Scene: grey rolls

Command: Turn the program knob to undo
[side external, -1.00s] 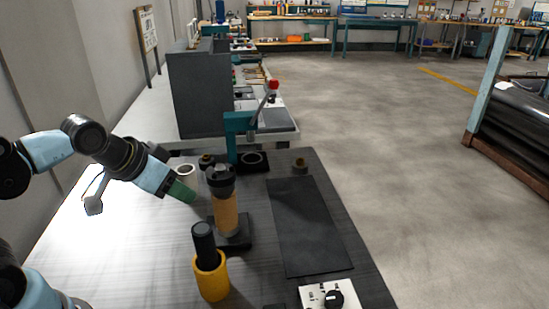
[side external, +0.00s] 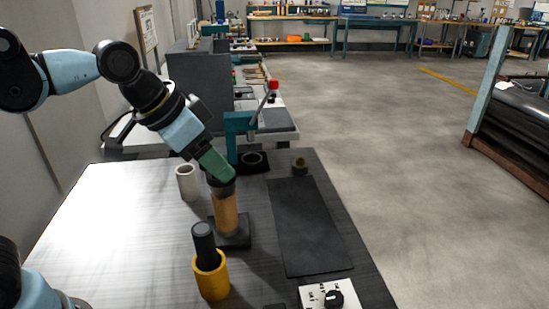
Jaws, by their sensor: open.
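The program knob (side external: 335,298) is a black round knob on a white panel (side external: 313,293) with dark markings. The panel sits at the front right of the table, partly cut off by the bottom edge of the view. The markings are too small to read. My gripper (side external: 220,172) shows as a green-tipped end, pointing down and right. It is over or beside the top of the tan cylinder, well behind and left of the knob. Its jaw gap is hard to see from here, and nothing shows held in it.
The tan cylinder (side external: 226,213) stands on a black base. In front is a yellow cup (side external: 211,280) with a black cylinder in it. A flat black mat (side external: 308,230) lies right.

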